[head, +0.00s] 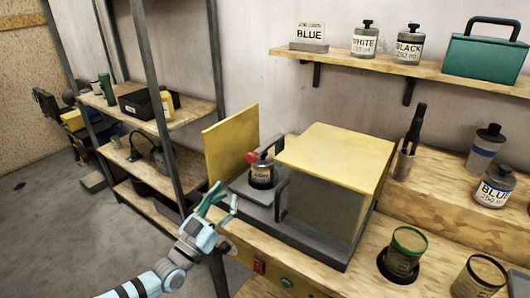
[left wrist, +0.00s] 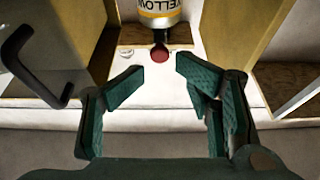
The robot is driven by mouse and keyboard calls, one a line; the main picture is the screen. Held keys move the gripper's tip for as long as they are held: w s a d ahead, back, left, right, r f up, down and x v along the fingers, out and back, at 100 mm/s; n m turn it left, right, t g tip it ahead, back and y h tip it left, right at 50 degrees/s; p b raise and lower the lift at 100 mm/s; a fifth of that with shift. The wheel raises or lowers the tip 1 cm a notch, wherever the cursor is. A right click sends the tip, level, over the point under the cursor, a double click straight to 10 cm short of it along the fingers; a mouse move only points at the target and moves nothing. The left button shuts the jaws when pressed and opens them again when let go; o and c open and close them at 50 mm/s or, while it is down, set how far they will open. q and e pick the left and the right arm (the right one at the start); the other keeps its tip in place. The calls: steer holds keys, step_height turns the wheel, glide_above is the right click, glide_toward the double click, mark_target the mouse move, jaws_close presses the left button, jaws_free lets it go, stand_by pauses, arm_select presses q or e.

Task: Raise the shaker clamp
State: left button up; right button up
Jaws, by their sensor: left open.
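The shaker (head: 330,150) is a yellow-topped box with grey sides on the wooden bench, with a yellow panel (head: 230,137) standing at its left. A bottle labelled YELLOW (head: 262,178) stands on its grey platform. A red knob (head: 252,157), seemingly the clamp's, is by the bottle's dark cap. In the left wrist view the knob (left wrist: 160,52) lies beyond my fingers, beside the bottle (left wrist: 158,8). My left gripper (head: 222,200) is open and empty, in front and left of the shaker, apart from the knob. My right gripper is out of view.
A dark handle (head: 280,192) stands out at the shaker's opening, close to the bottle. A metal rack (head: 160,105) is at the left. Cans (head: 405,255) sit at the front right, and a wall shelf (head: 400,66) holds bottles and a teal toolbox (head: 485,55).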

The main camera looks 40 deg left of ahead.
mark_target(249, 159)
arm_select(q)
steer(key=b+x, duration=0.1)
steer(key=x, duration=0.3)
steer(key=r+b+x, duration=0.1)
steer(key=b+x, duration=0.1)
steer(key=x, duration=0.2)
steer(key=b+x, duration=0.2)
steer(key=x, duration=0.2)
steer(key=shift+w+r, duration=0.1)
steer(key=shift+r, duration=0.65)
steer(key=shift+s, duration=0.25)
steer(key=shift+c, duration=0.8)
steer(key=shift+w, duration=0.1)
jaws_close()
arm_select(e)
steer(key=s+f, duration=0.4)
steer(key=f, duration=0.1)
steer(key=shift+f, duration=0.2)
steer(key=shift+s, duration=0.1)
